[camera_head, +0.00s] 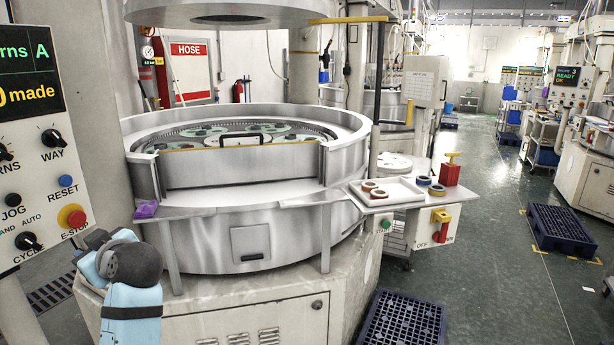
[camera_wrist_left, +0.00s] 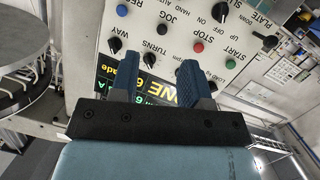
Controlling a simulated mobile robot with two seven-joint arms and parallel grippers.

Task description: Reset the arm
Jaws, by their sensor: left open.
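My left arm comes in at the lower left of the head view, with light blue links and a dark grey rounded joint, in front of the control panel (camera_head: 88,170). In that view its fingers cannot be made out clearly. In the left wrist view my left gripper (camera_wrist_left: 158,78) is open, with two dark blue fingers apart and nothing between them. The control panel (camera_wrist_left: 180,50) stands beyond the fingertips, with knobs, buttons and a lit display (camera_wrist_left: 150,98) partly hidden by the gripper. I cannot tell whether a finger touches it. My right gripper is not in view.
The round lapping machine (camera_head: 240,215) fills the middle. A purple cloth (camera_head: 146,209) lies on its left ledge. Blue pallets (camera_head: 404,320) lie on the floor; the aisle at right has free room.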

